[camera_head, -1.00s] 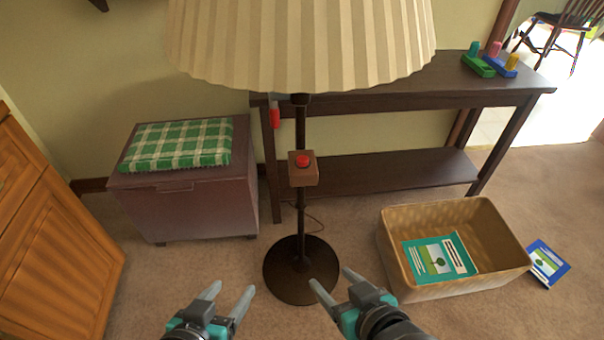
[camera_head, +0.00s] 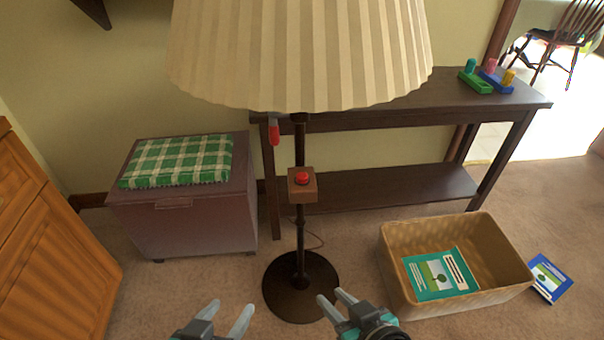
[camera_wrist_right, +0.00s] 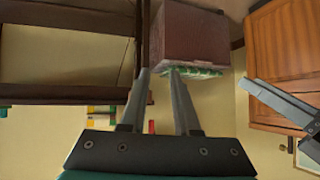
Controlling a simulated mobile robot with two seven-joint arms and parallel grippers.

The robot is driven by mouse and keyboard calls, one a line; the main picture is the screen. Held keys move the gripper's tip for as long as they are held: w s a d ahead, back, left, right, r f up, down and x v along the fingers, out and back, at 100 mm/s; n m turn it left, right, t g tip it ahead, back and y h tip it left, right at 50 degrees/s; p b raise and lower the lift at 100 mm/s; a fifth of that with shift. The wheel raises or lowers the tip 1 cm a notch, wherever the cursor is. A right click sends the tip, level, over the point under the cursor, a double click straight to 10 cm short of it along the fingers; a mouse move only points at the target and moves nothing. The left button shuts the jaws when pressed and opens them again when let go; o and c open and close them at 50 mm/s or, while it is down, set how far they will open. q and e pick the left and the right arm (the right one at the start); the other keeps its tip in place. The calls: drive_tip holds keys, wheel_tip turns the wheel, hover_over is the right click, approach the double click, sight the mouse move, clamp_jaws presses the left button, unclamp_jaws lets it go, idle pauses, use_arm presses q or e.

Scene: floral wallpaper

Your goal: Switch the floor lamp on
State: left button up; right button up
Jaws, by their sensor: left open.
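The floor lamp has a pleated cream shade (camera_head: 300,55), a dark pole and a round dark base (camera_head: 300,288) on the carpet. A brown box with a red button (camera_head: 302,177) sits midway up the pole. The shade shows no clear glow. My left gripper (camera_head: 228,312) is open and empty, low in the head view, left of the base. My right gripper (camera_head: 332,297) is open and empty, just right of the base in the picture, well apart from the button. Its spread fingers show in the right wrist view (camera_wrist_right: 158,75), with part of my left gripper at the right.
A dark console table (camera_head: 400,118) stands behind the lamp, with colourful toys on top. A chest (camera_head: 180,225) with a green checked cushion (camera_head: 180,160) is left. A wicker basket (camera_head: 460,300) holding a book, and a blue book (camera_head: 550,278), lie right. A wooden cabinet (camera_head: 50,270) is far left.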

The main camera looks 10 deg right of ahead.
clamp_jaws()
idle(1.2)
